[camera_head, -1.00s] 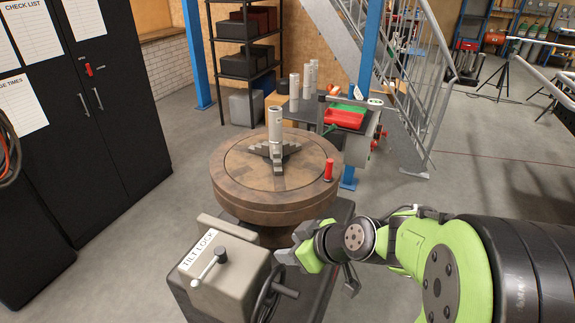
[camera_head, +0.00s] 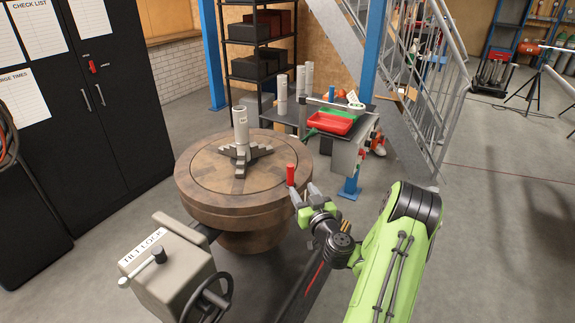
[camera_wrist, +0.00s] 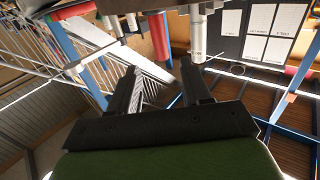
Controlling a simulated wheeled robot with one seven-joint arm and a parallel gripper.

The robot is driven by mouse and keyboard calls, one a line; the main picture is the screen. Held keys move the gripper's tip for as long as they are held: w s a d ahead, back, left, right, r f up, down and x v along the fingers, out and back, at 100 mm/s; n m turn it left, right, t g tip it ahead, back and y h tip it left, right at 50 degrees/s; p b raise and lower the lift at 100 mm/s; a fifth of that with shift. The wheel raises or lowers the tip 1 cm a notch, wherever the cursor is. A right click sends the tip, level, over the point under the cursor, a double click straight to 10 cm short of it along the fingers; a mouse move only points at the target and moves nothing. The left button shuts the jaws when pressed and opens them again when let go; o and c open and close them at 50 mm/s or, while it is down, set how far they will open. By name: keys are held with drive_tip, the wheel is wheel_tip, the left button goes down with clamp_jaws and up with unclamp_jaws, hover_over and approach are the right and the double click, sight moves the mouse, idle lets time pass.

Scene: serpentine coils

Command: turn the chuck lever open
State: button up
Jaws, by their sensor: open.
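The round brown table (camera_head: 205,190) carries a dark chuck (camera_head: 262,153) with stepped jaws. A grey cylinder (camera_head: 240,125) stands upright in the middle of the jaws. The chuck lever has an upright red handle (camera_head: 291,175) at the table's right edge. My gripper (camera_head: 304,194) is open just below and to the right of this handle. In the wrist view a red cylinder (camera_wrist: 159,37), apparently the handle, shows beyond and between the tips of my open fingers (camera_wrist: 156,72). Nothing is held, and I cannot tell whether a finger touches the handle.
The grey tilt-lock box (camera_head: 165,270) with a lever and handwheel (camera_head: 208,300) stands at the front left. Behind the table is a bench with a red tray (camera_head: 330,122) and several grey cylinders. A blue post (camera_head: 368,60) and stairs rise behind. Floor at right is clear.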

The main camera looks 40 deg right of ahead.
sight(291, 173)
drive_tip(key=p+x, duration=0.2)
drive_tip(key=x, duration=0.1)
drive_tip(key=p+x, duration=0.2)
drive_tip(key=x, duration=0.1)
drive_tip(key=p+x, duration=0.2)
drive_tip(key=x, duration=0.1)
drive_tip(key=shift+w+r, duration=0.25)
drive_tip(key=shift+w, duration=0.05)
drive_tip(key=shift+w+d+f, duration=0.15)
drive_tip(key=shift+w+d, duration=0.2)
drive_tip(key=shift+w, duration=0.2)
drive_tip(key=shift+c, duration=0.2)
clamp_jaws()
